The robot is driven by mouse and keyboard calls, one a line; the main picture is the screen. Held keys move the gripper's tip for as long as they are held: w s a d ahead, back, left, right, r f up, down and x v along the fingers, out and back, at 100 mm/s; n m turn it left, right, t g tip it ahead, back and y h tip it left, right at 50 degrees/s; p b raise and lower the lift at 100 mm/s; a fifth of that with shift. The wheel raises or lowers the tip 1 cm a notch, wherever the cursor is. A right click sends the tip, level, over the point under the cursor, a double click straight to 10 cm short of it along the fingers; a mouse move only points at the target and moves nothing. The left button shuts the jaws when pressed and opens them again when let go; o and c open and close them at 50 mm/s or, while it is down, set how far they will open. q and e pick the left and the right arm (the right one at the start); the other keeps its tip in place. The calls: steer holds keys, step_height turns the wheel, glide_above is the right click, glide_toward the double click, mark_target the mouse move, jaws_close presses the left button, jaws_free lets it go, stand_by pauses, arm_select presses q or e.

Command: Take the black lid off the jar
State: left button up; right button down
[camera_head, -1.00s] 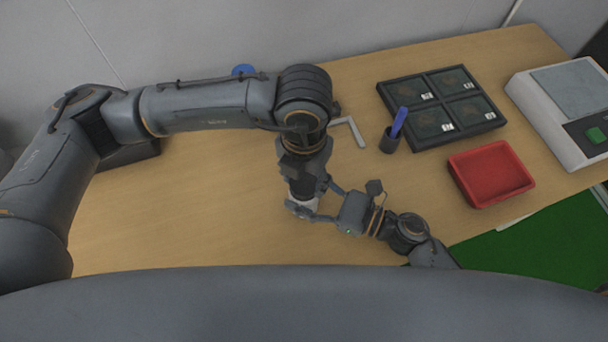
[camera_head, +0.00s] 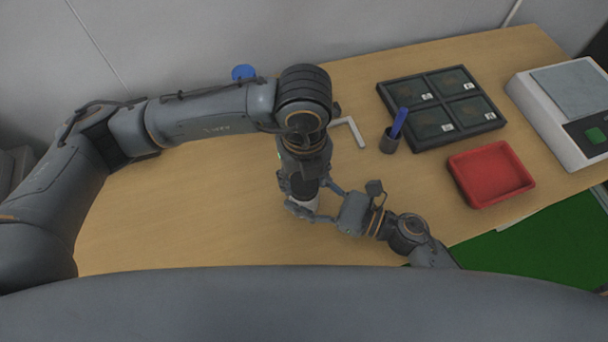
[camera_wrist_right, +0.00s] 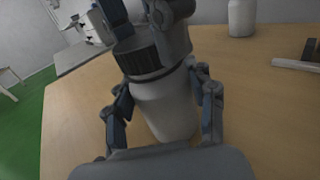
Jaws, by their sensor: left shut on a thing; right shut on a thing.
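My right gripper (camera_wrist_right: 162,115) is shut on the jar's body, one finger on each side. The ribbed black lid (camera_wrist_right: 138,56) is at the jar's top; I cannot tell whether it is still seated or slightly raised. My left gripper (camera_head: 304,185) comes down from above and is shut on the lid; its fingers (camera_wrist_right: 150,20) show at the lid in the wrist view.

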arm_select(q)
steer(key=shift+r, duration=0.15)
steer(key=shift+r, duration=0.95)
steer(key=shift+r, duration=2)
arm_select(e)
steer(key=shift+c, duration=1.9)
jaws_free()
steer(key=shift+d, duration=0.1)
